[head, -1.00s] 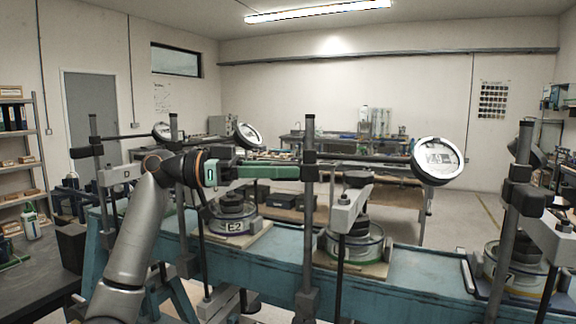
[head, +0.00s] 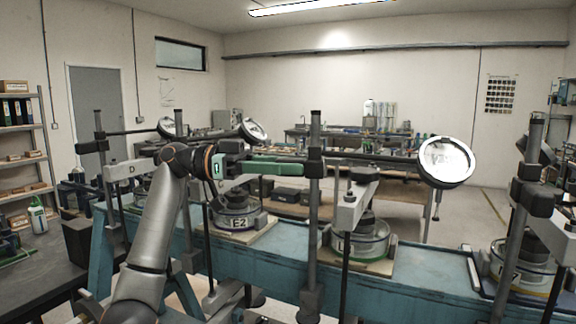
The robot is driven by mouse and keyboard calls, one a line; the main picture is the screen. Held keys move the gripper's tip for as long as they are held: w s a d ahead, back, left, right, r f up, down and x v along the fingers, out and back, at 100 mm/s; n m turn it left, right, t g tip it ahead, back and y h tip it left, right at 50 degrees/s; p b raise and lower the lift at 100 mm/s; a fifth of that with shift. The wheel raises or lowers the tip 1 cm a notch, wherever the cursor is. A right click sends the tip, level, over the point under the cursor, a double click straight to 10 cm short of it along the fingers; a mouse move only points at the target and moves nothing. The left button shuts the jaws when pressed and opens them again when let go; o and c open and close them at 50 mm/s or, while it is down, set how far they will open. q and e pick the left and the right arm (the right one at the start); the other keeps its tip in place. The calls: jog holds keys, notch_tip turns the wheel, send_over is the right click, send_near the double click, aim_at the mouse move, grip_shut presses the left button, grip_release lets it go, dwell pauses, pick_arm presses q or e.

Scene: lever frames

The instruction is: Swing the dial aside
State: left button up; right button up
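A round white dial (head: 446,162) sits at the right end of a dark horizontal bar (head: 372,157), which is clamped to an upright grey post (head: 314,215). Two more dials stand further left, a middle one (head: 254,131) and a far left one (head: 166,128). The frames do not show which dial is meant. My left gripper (head: 300,166) has long green fingers, seen side-on, reaching right to beside the post's clamp. Whether they touch it, and the gap between them, I cannot tell. My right gripper is not in view.
A blue bench (head: 270,257) carries round cells, one labelled E2 (head: 240,217) and another (head: 360,238) under a grey lever beam (head: 352,203). Another post (head: 520,220) stands at the right. Shelves (head: 22,150) are at the left.

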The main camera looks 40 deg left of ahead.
aim_at(288, 158)
pick_arm(q)
jog(key=shift+o, duration=1)
jog(key=shift+r, duration=0.1)
jog(key=shift+r, duration=0.3)
notch_tip(288, 158, up, 2)
jog(key=shift+r+p, duration=0.1)
jog(key=shift+p, duration=0.3)
jog(key=s+d+r, duration=0.9)
jog(key=s+r, duration=0.1)
jog(key=shift+s+b, duration=0.3)
jog(key=shift+b, duration=0.15)
